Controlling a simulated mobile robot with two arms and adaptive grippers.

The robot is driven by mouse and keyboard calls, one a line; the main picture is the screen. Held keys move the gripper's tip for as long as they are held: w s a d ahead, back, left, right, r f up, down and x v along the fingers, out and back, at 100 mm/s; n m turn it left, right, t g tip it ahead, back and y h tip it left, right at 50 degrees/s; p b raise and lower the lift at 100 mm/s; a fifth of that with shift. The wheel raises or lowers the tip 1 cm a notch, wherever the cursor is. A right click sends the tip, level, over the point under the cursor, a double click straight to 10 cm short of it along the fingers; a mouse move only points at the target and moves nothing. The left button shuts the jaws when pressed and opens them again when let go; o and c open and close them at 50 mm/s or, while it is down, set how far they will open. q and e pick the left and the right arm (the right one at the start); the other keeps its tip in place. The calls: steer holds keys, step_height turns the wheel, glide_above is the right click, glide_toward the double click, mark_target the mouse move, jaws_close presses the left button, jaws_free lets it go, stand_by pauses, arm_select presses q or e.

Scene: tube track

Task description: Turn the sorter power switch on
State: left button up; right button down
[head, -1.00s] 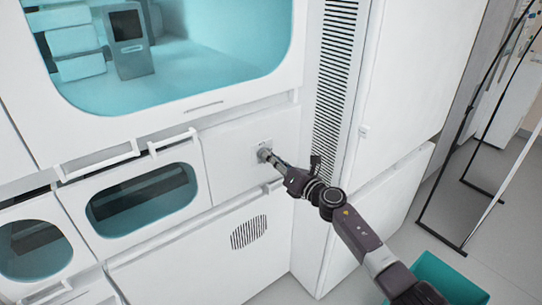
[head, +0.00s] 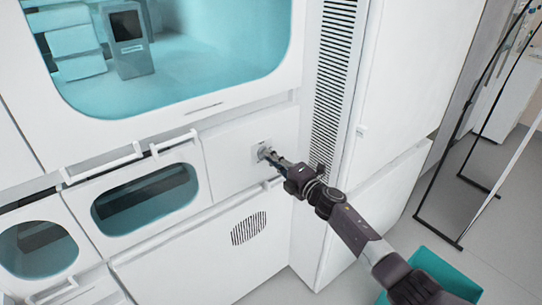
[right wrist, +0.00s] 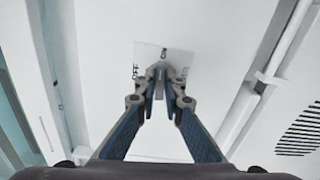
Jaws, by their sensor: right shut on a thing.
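The sorter power switch sits on a small light plate (head: 262,147) on the white machine front, and the plate also shows in the right wrist view (right wrist: 178,60). My right gripper (head: 266,154) reaches it from the lower right. In the right wrist view its two fingertips (right wrist: 160,78) are closed together over the switch on the plate. Small dark markings show at the plate's left and top, too small to read surely. The fingers hide most of the switch, so I cannot tell its position. My left gripper is not in view.
A large teal-lit window (head: 190,50) is above left, with smaller windowed doors (head: 145,200) and white handles below it. A vent strip (head: 335,75) runs right of the switch. A teal bin (head: 445,275) stands on the floor at lower right, near a black frame (head: 455,150).

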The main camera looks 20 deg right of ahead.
steer(key=shift+f+m, duration=0.1)
steer(key=shift+m, duration=0.4)
steer(key=c, duration=2)
jaws_free()
steer(key=shift+c, duration=0.2)
steer(key=shift+s, duration=0.1)
steer(key=v, duration=1.2)
